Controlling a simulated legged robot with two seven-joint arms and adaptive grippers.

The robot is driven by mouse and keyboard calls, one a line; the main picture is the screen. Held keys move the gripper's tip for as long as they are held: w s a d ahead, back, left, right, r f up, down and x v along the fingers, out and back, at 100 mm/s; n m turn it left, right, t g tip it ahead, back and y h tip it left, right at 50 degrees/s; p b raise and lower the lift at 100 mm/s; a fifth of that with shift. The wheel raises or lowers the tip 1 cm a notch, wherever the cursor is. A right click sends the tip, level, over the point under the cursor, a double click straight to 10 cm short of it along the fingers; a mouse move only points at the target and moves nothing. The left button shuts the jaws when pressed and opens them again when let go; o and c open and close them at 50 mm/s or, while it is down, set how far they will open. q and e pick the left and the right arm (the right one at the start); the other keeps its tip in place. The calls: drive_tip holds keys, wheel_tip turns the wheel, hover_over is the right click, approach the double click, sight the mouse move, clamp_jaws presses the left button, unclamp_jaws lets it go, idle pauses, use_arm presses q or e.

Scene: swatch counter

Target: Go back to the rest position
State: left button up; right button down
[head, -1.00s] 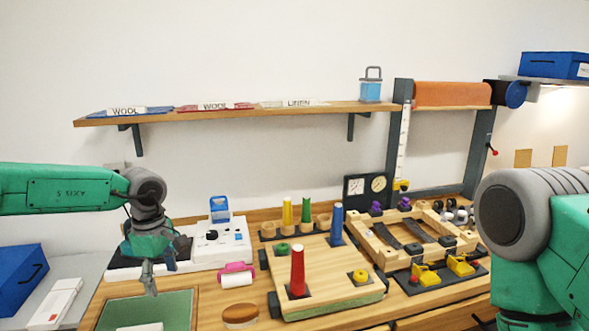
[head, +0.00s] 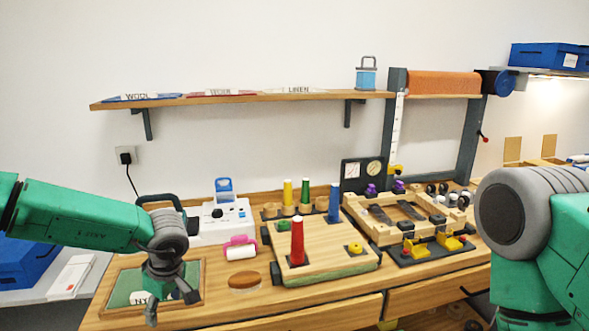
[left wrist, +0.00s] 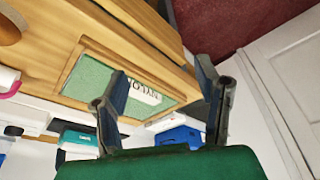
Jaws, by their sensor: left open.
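My left gripper (head: 172,305) hangs at the front left of the counter in the head view, in front of the green mat (head: 125,287) in its wooden frame. In the left wrist view my left gripper (left wrist: 163,95) has its two dark fingers spread apart with nothing between them. Beyond them lies the green mat (left wrist: 88,76) with a white label (left wrist: 146,94), partly covered by a finger. My right arm shows at the right edge of the head view, but its gripper is out of view.
A brown oval pad (head: 245,281) and a pink-handled roller (head: 240,248) lie right of my left gripper. A board with a red peg (head: 297,242) stands mid-counter. A shelf (head: 240,97) runs along the wall. A blue box (head: 25,262) sits at the left.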

use_arm(q)
drive_tip(key=s+d+f+m+t+b, duration=0.2)
drive_tip(key=s+f+m+b, duration=0.25)
drive_tip(key=s+f, duration=0.5)
drive_tip(key=s+d+f+m+t+b, duration=0.1)
drive_tip(key=s+f+m+t+b, duration=0.15)
drive_tip(key=s+f+m, duration=0.65)
drive_tip(key=s+a+f+g+h+b, duration=0.1)
drive_tip(key=s+f, duration=0.3)
drive_tip(key=s, duration=0.5)
drive_tip(key=s+a+f+m+g+h+b, duration=0.1)
drive_tip(key=s+f+g+h+b, duration=0.1)
drive_tip(key=s, duration=0.7)
wheel_tip(320, 180, down, 2)
drive_tip(key=shift+a+f+g+b, duration=0.2)
drive_tip(key=shift+a+g+b, duration=0.1)
drive_tip(key=shift+g+b, duration=0.65)
